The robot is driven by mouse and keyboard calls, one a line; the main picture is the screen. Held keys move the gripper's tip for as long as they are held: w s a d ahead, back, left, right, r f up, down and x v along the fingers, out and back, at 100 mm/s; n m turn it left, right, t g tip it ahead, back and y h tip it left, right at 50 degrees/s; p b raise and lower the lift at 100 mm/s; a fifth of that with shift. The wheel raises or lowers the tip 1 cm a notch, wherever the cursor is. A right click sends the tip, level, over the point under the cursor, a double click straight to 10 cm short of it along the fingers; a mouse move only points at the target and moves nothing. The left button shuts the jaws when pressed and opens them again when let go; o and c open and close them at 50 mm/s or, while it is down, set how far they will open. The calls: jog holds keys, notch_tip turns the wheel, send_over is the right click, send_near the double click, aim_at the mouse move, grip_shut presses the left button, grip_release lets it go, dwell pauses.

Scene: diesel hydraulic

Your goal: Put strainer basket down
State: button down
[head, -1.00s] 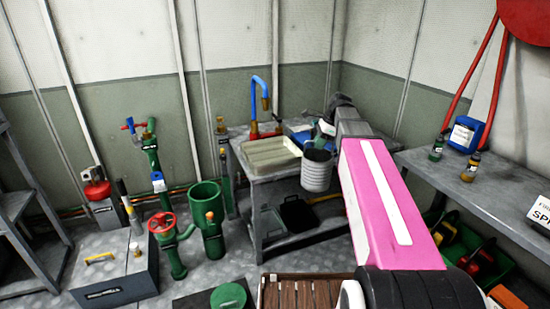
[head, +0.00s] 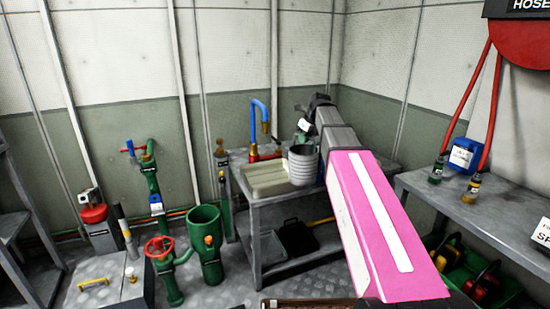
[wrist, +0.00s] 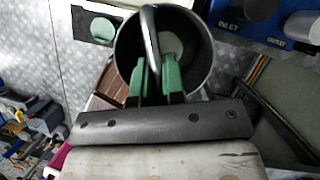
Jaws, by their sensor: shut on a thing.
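The strainer basket (head: 303,166) is a light grey ribbed bucket shape. In the head view it hangs upright beneath my gripper (head: 304,131), in front of the bench top and overlapping the right end of a pale slab or tray (head: 262,179). I cannot tell whether its base touches anything. In the wrist view my gripper (wrist: 153,66) has green fingers close together on the basket's arched handle. The basket's open round mouth (wrist: 197,50) and its inside show beyond the fingers. My arm hides the right part of the bench top.
The grey metal bench (head: 290,207) has a blue tap (head: 258,106) at its back and a black case (head: 298,234) on its lower shelf. Green pipes with a red valve wheel (head: 159,247) stand to the left. A side shelf (head: 480,205) with bottles is at right.

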jog(key=w+a, duration=1.1)
jog(key=w, duration=0.1)
notch_tip(320, 180, down, 7)
jog(key=shift+s, duration=0.35)
jog(key=shift+a+f, duration=0.1)
jog(key=c, duration=1.2)
grip_release()
